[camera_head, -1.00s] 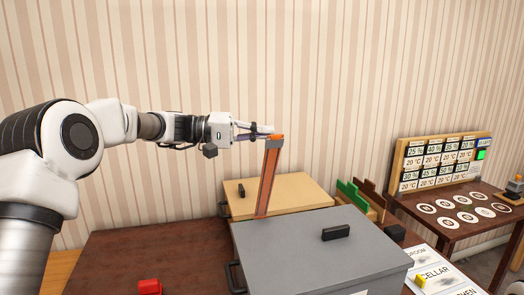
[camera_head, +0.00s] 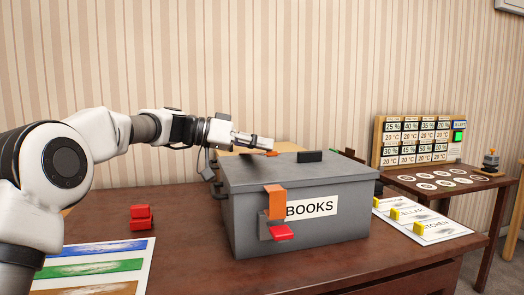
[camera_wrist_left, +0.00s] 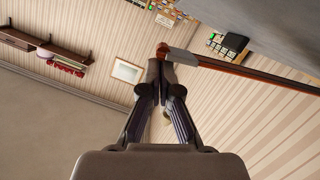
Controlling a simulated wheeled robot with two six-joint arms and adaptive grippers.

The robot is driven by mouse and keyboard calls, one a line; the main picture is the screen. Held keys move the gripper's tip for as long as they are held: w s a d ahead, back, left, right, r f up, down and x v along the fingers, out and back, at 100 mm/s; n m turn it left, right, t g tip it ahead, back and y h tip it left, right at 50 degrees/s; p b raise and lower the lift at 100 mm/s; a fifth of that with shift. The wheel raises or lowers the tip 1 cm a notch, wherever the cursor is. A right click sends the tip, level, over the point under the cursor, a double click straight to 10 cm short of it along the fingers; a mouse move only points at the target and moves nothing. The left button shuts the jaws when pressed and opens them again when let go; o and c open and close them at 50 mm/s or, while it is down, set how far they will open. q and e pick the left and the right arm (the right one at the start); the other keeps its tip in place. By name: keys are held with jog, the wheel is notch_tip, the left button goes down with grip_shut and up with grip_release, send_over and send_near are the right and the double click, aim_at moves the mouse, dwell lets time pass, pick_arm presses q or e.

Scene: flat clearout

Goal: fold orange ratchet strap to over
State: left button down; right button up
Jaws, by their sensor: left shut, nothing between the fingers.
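The orange ratchet strap shows as a short orange piece (camera_head: 264,153) at the back edge of the grey box's lid, just under my left gripper. A second orange piece (camera_head: 275,201) hangs on the front of the grey box (camera_head: 240,228), with a grey buckle and a red tab (camera_head: 281,232) below it. No strap shows across the lid between them. My left gripper (camera_head: 268,143) is shut and empty. In the left wrist view the strap (camera_wrist_left: 250,72) runs rightward from beside the shut fingertips (camera_wrist_left: 162,64); whether they touch cannot be told. My right gripper is out of view.
A black handle (camera_head: 310,156) sits on the lid. A pale box (camera_head: 290,147) stands behind. A red block (camera_head: 141,217) and a colour-striped sheet (camera_head: 95,268) lie at left. Label cards with yellow blocks (camera_head: 420,228) lie at right.

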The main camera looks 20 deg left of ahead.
pick_arm(q)
jog(key=shift+m+t, duration=0.3)
jog(key=shift+m, duration=0.2)
jog(key=f+b, duration=0.4)
jog(key=s+f+b, duration=0.1)
jog(key=f+b, duration=0.1)
jog(key=f, duration=0.1)
jog(key=shift+d+f, duration=0.1)
jog(key=shift+d, duration=0.25)
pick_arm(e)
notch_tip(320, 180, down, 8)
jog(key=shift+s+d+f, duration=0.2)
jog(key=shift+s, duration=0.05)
